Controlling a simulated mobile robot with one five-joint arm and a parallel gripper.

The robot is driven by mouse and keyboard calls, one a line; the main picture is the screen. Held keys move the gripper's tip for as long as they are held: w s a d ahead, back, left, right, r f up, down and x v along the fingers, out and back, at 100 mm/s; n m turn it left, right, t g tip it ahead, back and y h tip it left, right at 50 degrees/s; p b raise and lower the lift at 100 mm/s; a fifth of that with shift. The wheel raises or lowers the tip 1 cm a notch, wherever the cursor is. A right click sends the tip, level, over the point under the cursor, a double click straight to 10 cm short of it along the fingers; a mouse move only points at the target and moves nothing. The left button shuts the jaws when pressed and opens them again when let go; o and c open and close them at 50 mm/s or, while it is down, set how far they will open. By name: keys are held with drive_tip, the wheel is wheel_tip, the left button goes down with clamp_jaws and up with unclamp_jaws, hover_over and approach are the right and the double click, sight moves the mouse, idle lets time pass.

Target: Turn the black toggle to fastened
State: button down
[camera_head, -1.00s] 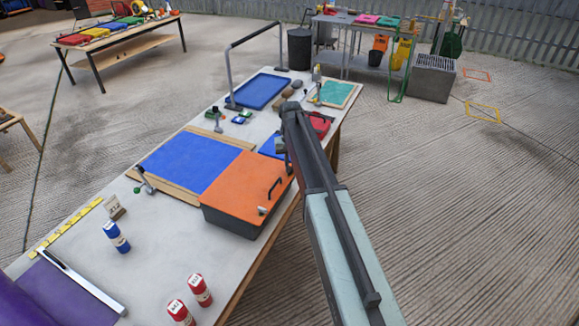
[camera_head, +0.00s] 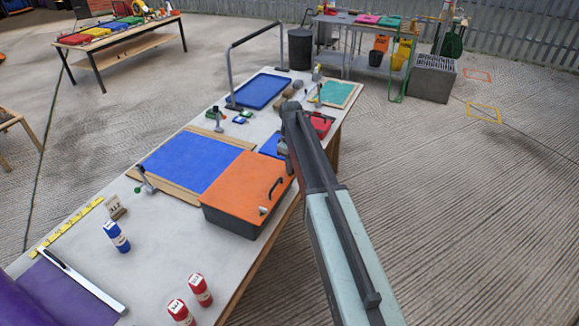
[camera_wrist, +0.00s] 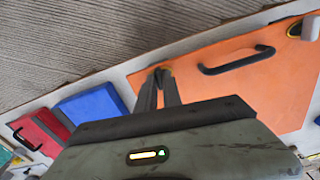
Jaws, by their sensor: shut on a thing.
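The box with an orange lid (camera_head: 248,185) stands at the table's near right edge; the lid (camera_wrist: 225,95) fills the right of the wrist view. A black bar handle (camera_wrist: 237,60) is fixed on it and also shows in the head view (camera_head: 276,187). My gripper (camera_wrist: 160,76) is at the lid's far edge, its two dark fingers close together and shut on the black toggle. In the head view my gripper (camera_head: 287,162) is largely hidden behind my arm.
A pale fitting (camera_wrist: 310,27) sits at the lid's other corner. A blue block (camera_wrist: 92,105) and a red tray (camera_wrist: 40,133) lie beyond the box. A blue panel (camera_head: 190,162) lies left of it. Red bottles (camera_head: 200,291) stand in front.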

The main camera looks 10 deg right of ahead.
drive_tip(key=shift+n, duration=0.6)
drive_tip(key=shift+d, duration=0.1)
drive_tip(key=c, duration=1.5)
unclamp_jaws()
drive_tip(key=shift+w, duration=0.1)
wheel_tip(320, 180, up, 8)
drive_tip(key=p, duration=0.8)
drive_tip(key=shift+f, duration=0.15)
